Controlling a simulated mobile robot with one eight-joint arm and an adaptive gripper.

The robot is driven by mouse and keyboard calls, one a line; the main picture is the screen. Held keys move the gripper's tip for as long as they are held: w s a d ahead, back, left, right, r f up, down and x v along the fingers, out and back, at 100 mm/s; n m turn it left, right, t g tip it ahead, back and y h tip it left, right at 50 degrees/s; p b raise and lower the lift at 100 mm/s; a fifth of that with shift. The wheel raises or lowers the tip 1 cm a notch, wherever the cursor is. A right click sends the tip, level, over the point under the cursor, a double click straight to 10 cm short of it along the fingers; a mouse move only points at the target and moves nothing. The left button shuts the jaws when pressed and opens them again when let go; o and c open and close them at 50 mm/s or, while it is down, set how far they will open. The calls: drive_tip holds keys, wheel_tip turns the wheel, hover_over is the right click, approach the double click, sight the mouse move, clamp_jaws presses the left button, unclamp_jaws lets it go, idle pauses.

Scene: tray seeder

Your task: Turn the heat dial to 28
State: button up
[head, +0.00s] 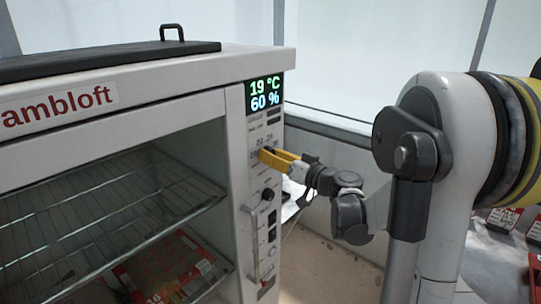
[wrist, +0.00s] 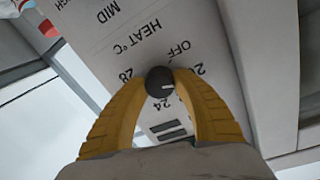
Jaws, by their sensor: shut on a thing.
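The heat dial (wrist: 158,82) is a small dark round knob on the white panel, below the "HEAT °C" print, which appears upside down in the wrist view. OFF, 20, 24 and 28 are printed around it. Its pale pointer mark faces the right of the picture, roughly the side of 20 and 24; the exact setting is hard to tell. My gripper (wrist: 160,80) is shut on the dial, one yellow finger on each side. In the head view my gripper (head: 265,156) reaches the panel from the right and hides the dial.
The display (head: 265,94) reads 19 °C and 60 %. A second dark knob (head: 268,194) sits lower on the panel, with a long door handle (head: 251,245) to its left. The cabinet's wire shelf (head: 120,215) shows through the front. A window sill (head: 335,135) runs behind my arm.

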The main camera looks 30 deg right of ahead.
drive_tip(key=m, duration=0.5)
drive_tip(key=m+g, duration=0.1)
drive_tip(key=m, duration=0.3)
drive_tip(key=shift+r+p, duration=0.1)
drive_tip(key=shift+p, duration=0.2)
drive_tip(key=m+y, duration=0.1)
drive_tip(key=m, duration=0.4)
drive_tip(key=shift+d, duration=0.1)
drive_tip(key=m, duration=0.4)
drive_tip(key=shift+m+g, duration=0.3)
drive_tip(key=m+y, duration=0.1)
drive_tip(key=m, duration=0.3)
drive_tip(key=m+b, duration=0.1)
drive_tip(key=m, duration=0.4)
drive_tip(key=shift+y, duration=0.3)
drive_tip(key=m, duration=0.4)
drive_tip(key=shift+m+b, duration=0.35)
drive_tip(key=shift+m, duration=0.05)
drive_tip(key=m, duration=0.4)
drive_tip(key=shift+m+t+y+b, duration=0.3)
drive_tip(key=shift+m+t, duration=0.1)
